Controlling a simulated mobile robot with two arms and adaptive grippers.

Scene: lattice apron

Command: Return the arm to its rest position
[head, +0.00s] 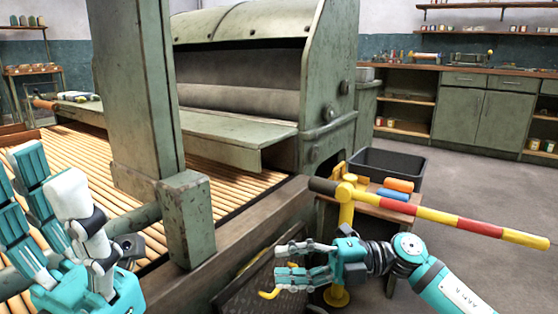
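My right gripper (290,262) is in the lower middle of the head view, its arm coming in from the lower right. Its fingers point left and stand apart, with nothing seen between them. It is in front of the yellow post (346,212) that bears a red and yellow striped bar (460,223); the bar is above the hand. My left gripper (50,190) is at the lower left, fingers pointing up and apart, with nothing seen in it. It is in front of the slatted roller bed (75,150).
A green machine (330,80) and a thick green upright (140,90) fill the middle and left. A small wooden table (365,205) with orange and blue rolls and a dark crate (400,165) stand behind the bar. Grey floor (480,170) is open at the right, before cabinets (480,115).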

